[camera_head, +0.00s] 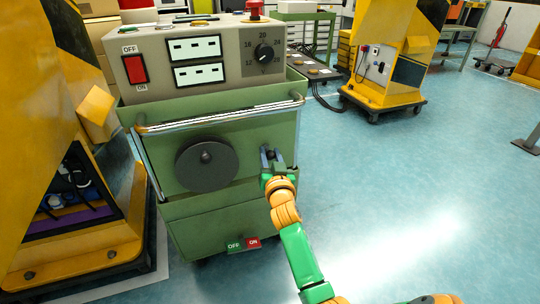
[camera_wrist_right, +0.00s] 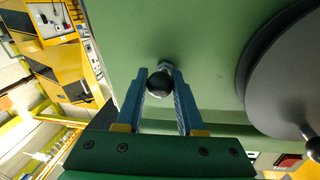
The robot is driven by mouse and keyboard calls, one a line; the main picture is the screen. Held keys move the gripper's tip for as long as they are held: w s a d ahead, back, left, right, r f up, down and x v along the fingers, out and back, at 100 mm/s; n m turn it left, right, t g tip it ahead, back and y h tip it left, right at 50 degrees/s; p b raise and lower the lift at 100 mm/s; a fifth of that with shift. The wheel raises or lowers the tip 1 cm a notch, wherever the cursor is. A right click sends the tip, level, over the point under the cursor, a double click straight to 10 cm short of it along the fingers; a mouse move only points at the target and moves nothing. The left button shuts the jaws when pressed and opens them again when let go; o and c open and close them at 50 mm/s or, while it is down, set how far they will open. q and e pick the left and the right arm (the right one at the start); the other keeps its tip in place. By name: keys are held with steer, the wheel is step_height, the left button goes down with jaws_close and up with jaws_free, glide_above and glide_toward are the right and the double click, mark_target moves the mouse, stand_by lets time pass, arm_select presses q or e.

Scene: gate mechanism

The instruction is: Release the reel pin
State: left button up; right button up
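The reel pin shows as a black ball knob (camera_wrist_right: 159,86) on a metal base, sticking out of the green cabinet front in the right wrist view. My right gripper (camera_wrist_right: 160,88) has one finger on each side of the knob, with the fingertips close to the panel. The fingers appear to close on the knob, with no clear gap. In the head view my right gripper (camera_head: 272,156) is at the cabinet front, just right of the dark grey reel disc (camera_head: 206,164), and mostly hides the pin. My left gripper is not in view.
The green cabinet (camera_head: 230,205) carries a control box (camera_head: 205,58) and a chrome handrail (camera_head: 220,115) above the reel. An OFF/ON plate (camera_head: 243,245) is low on the front. A yellow machine (camera_head: 50,150) stands close on the left. The floor (camera_head: 420,180) at right is clear.

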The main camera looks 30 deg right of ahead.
jaws_close()
